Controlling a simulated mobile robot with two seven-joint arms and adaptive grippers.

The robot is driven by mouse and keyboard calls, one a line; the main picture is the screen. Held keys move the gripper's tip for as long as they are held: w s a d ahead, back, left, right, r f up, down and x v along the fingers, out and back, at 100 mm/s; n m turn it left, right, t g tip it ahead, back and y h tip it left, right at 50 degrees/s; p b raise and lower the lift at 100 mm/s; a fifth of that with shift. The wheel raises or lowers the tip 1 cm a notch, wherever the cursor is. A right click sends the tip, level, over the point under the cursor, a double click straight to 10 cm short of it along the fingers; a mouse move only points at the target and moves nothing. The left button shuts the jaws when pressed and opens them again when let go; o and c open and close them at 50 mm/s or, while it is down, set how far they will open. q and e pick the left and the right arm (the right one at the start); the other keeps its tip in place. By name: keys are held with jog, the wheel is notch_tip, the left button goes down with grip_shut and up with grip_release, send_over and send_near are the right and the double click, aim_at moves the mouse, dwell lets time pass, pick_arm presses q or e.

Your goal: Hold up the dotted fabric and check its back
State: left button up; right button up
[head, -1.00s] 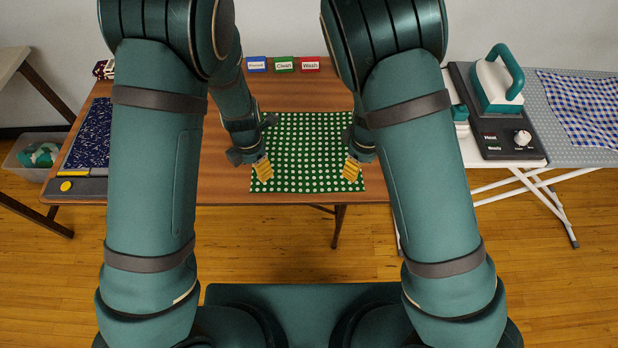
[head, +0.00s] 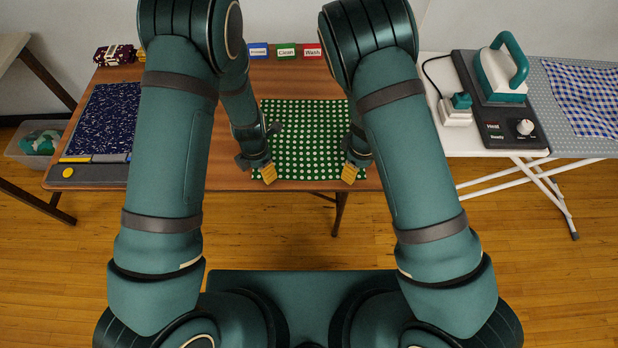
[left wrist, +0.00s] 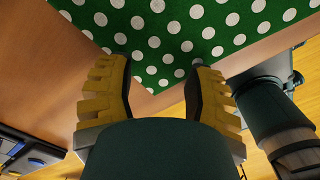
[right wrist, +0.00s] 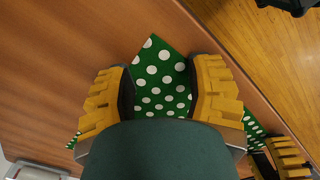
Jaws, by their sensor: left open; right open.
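The green fabric with white dots (head: 306,140) lies flat on the wooden table, its near edge close to the table's front edge. My left gripper (head: 268,174) is open at its near left corner. In the left wrist view, that corner of the fabric (left wrist: 165,45) shows between and beyond the spread fingers (left wrist: 160,75). My right gripper (head: 349,174) is open at the near right corner. In the right wrist view, the fabric corner (right wrist: 160,75) shows between its open fingers (right wrist: 163,78). Neither gripper holds the fabric. The fabric's back is hidden.
Blue (head: 258,51), green (head: 286,50) and red (head: 312,51) label blocks stand at the table's back. A dark blue speckled cloth (head: 103,120) lies at left, above a grey strip (head: 100,173). An iron (head: 500,75) stands on a control unit at right, beside an ironing board (head: 560,140).

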pick_arm(q)
jog(key=shift+f, duration=0.25)
pick_arm(e)
jog(key=shift+f, duration=0.2)
pick_arm(q)
jog(key=shift+r, duration=0.1)
jog(key=c, duration=0.7)
pick_arm(e)
jog(key=c, duration=0.7)
pick_arm(q)
grip_shut()
pick_arm(e)
grip_shut()
jog(key=shift+f, duration=0.1)
pick_arm(q)
jog(key=shift+s+a+f, duration=0.1)
jog(key=shift+s+f, duration=0.05)
jog(key=shift+f, duration=0.05)
pick_arm(e)
jog(key=shift+s+d, duration=0.1)
pick_arm(q)
jog(key=shift+r, duration=0.1)
